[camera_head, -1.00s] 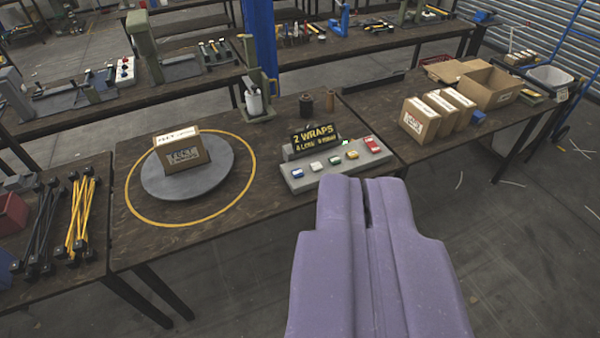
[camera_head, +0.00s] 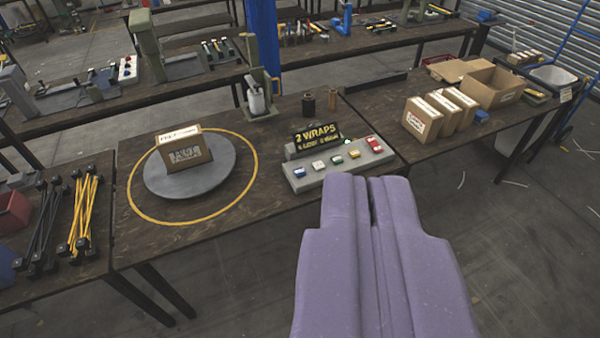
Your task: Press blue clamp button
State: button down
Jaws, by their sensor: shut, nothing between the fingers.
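A grey control panel (camera_head: 326,172) sits on the dark table, with a row of coloured buttons and a sign reading "2 WRAPS". The blue button (camera_head: 299,172) is at the panel's left end. My gripper (camera_head: 367,182) is purple, shut and empty. In the picture its tips are just below the panel's front edge, right of the blue button, and appear apart from it.
A box (camera_head: 185,152) stands on a grey turntable (camera_head: 152,180) inside a yellow ring (camera_head: 255,172) to the left. Several cartons (camera_head: 422,118) stand on the right table. A dispenser (camera_head: 258,95) and two small spools are behind the panel.

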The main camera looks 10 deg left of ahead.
aim_at(299, 171)
jog(key=i+j+z, duration=0.35)
jog(key=i+j, duration=0.35)
jog(key=i, duration=0.35)
jog(key=i+j+z, duration=0.4)
jog(key=i+j, duration=0.55)
